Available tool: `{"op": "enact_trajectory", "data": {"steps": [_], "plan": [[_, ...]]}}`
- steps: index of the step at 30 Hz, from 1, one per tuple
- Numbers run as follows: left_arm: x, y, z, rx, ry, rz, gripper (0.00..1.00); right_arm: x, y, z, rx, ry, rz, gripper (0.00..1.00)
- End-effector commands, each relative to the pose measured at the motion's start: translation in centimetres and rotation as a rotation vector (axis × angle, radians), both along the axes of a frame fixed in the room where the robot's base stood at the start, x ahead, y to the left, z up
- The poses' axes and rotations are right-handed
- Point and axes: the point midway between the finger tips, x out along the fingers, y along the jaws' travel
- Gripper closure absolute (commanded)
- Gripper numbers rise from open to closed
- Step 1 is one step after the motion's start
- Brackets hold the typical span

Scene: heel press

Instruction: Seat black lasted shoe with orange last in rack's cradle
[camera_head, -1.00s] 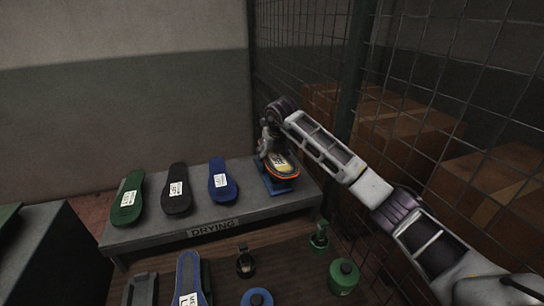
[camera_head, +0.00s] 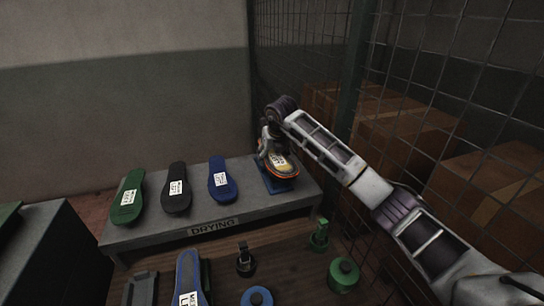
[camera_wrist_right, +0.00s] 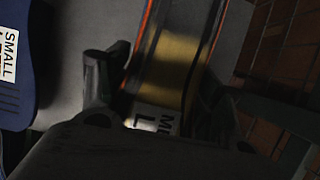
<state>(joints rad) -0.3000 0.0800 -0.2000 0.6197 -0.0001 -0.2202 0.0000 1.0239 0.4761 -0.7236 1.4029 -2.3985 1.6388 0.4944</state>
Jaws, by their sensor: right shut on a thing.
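The lasted shoe (camera_head: 281,166), dark with an orange edge and a pale label on its sole, is at the right end of the drying rack (camera_head: 255,203). My right gripper (camera_head: 270,142) is shut on it from behind. In the right wrist view the shoe (camera_wrist_right: 185,55) runs between the two fingers (camera_wrist_right: 160,95), its label partly hidden by the gripper. The blue cradle (camera_head: 274,185) shows under the shoe on the rack. I cannot tell whether the shoe touches it. My left gripper is not in view.
Green, black and blue soles (camera_head: 222,180) lie on the rack to the left of the shoe. A wire mesh fence (camera_head: 420,90) stands close on the right.

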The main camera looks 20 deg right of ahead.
Motion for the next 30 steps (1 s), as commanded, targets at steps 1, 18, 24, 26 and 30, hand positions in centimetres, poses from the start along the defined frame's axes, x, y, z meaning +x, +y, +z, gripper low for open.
{"op": "enact_trajectory", "data": {"steps": [1, 18, 24, 26, 30], "plan": [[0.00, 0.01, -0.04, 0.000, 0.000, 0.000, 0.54, 0.06, 0.00, 0.16, 0.001, -0.004, 0.000, 0.68], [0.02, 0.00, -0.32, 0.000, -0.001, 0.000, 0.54, 0.06, 0.01, -0.31, 0.001, -0.004, 0.000, 0.68], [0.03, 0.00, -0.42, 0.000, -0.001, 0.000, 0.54, 0.05, 0.01, -0.50, 0.001, -0.004, 0.000, 0.68], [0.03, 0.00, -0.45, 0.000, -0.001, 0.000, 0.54, 0.05, 0.01, -0.56, 0.001, -0.003, 0.000, 0.68], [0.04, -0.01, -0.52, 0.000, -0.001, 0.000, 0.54, 0.03, 0.02, -0.73, 0.001, -0.002, 0.000, 0.68]]}}
